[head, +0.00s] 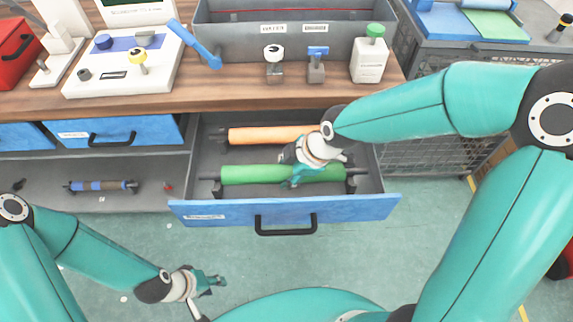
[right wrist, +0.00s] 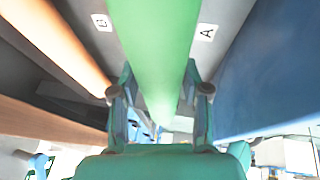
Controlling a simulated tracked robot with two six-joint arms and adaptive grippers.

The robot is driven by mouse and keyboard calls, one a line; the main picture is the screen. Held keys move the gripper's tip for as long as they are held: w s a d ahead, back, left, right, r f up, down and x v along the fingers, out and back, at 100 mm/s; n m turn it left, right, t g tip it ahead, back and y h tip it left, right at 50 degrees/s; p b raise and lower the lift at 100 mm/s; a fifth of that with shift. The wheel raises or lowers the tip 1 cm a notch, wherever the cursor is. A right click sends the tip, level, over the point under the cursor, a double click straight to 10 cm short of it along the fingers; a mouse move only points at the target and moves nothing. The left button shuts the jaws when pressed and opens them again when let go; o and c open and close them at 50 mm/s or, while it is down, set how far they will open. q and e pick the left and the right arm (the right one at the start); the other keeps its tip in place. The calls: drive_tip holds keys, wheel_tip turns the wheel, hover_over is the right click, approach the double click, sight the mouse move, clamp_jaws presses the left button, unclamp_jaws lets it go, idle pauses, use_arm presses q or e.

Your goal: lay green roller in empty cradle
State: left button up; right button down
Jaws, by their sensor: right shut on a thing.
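The green roller (head: 250,174) lies level across the front part of the open blue drawer (head: 345,209), with its dark shaft ends at the cradle supports (head: 217,186). I cannot tell whether it rests fully in them. My right gripper (head: 293,181) is shut on the green roller, right of its middle. In the right wrist view the green roller (right wrist: 160,40) runs between both fingers. An orange roller (head: 265,135) lies behind it in the drawer. My left gripper (head: 212,283) is empty above the floor at lower left; its fingers look apart.
The drawer floor carries labels A (right wrist: 206,33) and B (right wrist: 102,22). The wooden bench (head: 230,97) above holds a grey bin (head: 300,44), stamps and a white bottle (head: 369,61). A blue-banded roller (head: 100,186) lies on the lower left shelf. The floor before the drawer is clear.

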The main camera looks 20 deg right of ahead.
drive_tip(key=shift+f, duration=1.55)
drive_tip(key=c, duration=0.6)
unclamp_jaws()
drive_tip(key=shift+o, duration=0.2)
drive_tip(key=v, duration=1.2)
